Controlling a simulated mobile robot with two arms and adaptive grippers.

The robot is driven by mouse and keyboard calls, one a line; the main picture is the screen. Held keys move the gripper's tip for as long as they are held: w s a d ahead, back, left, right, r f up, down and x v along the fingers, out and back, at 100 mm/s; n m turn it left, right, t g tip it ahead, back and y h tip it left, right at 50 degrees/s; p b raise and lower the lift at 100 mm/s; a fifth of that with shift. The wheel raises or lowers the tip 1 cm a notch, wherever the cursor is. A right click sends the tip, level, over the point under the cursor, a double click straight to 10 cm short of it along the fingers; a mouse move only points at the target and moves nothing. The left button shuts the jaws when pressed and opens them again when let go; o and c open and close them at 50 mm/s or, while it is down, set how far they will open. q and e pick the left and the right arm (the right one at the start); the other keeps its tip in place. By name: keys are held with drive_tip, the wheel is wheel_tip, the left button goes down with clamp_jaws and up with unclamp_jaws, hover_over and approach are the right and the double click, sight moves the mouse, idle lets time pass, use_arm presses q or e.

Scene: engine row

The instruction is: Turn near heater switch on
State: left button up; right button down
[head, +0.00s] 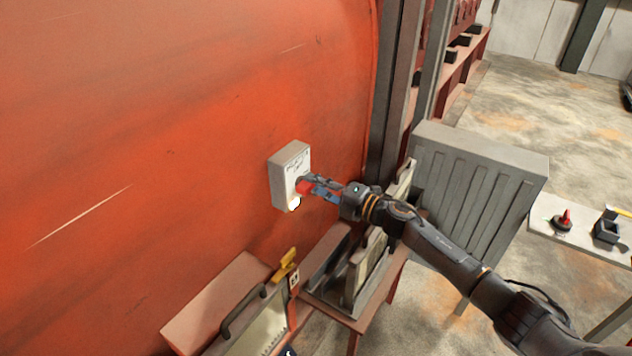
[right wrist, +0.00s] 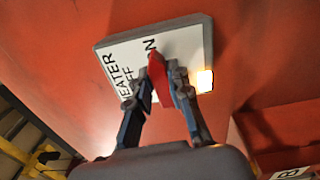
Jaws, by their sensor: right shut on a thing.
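The grey heater switch box (head: 278,184) is mounted on the red wall. In the right wrist view its white face (right wrist: 185,42) carries lettering, partly hidden, that reads like HEATER, OFF and ON. A red switch handle (right wrist: 157,68) stands out from the face, its upper end close to the letter N. A lamp (right wrist: 204,80) at the box's edge glows, and its glow also shows in the head view (head: 295,202). My right gripper (head: 309,185) is shut on the red handle, with a finger on each side. My left gripper is not in view.
Below the box stand a red cabinet with a dark handle and a yellow lever (head: 285,264). A grey ribbed panel (head: 475,185) stands behind my right arm. A table (head: 550,230) with small parts is at the right.

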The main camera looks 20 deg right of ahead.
drive_tip(key=shift+m, duration=0.5)
drive_tip(key=c, duration=1.2)
unclamp_jaws()
drive_tip(key=shift+f, duration=0.1)
drive_tip(key=shift+d, duration=0.1)
drive_tip(key=v, duration=1.2)
